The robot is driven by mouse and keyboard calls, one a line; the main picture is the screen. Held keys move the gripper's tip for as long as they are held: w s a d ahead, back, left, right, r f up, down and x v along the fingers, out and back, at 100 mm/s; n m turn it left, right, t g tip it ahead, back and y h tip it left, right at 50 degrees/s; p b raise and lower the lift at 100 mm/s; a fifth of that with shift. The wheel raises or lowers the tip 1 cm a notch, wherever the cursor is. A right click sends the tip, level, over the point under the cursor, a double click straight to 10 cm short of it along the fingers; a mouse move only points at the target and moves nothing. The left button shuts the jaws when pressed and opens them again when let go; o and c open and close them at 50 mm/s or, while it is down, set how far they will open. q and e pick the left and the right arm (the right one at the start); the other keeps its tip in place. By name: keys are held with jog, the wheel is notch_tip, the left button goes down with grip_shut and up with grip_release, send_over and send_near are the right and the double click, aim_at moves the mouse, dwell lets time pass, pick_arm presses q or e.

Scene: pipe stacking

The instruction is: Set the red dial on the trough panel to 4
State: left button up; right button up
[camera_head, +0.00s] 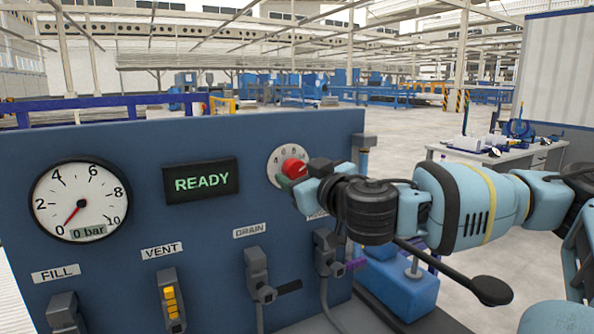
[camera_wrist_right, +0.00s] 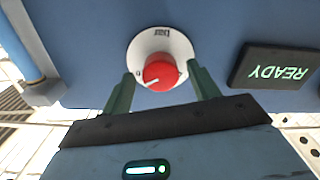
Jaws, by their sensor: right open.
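The red dial (camera_head: 294,168) sits on a round white scale plate (camera_head: 273,166) at the upper right of the blue trough panel (camera_head: 140,150). In the right wrist view, the dial (camera_wrist_right: 160,74) has a white pointer line, and the scale (camera_wrist_right: 160,42) shows upside down; its numbers are too small to read surely. My right gripper (camera_head: 290,180) is at the dial, coming from the right. In the wrist view its two green fingers (camera_wrist_right: 162,85) are open, one on each side of the dial, with gaps to it. My left gripper is not in view.
The panel also carries a pressure gauge (camera_head: 80,200) at 0 bar and a READY display (camera_head: 201,180). Below are levers labelled FILL, VENT (camera_head: 171,300) and DRAIN (camera_head: 260,280), plus another behind my right arm. A workbench (camera_head: 500,150) stands farther back right.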

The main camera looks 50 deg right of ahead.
jog(key=shift+w+d, duration=0.1)
jog(key=shift+w, duration=0.15)
jog(key=c, duration=1)
jog(key=shift+o, duration=0.2)
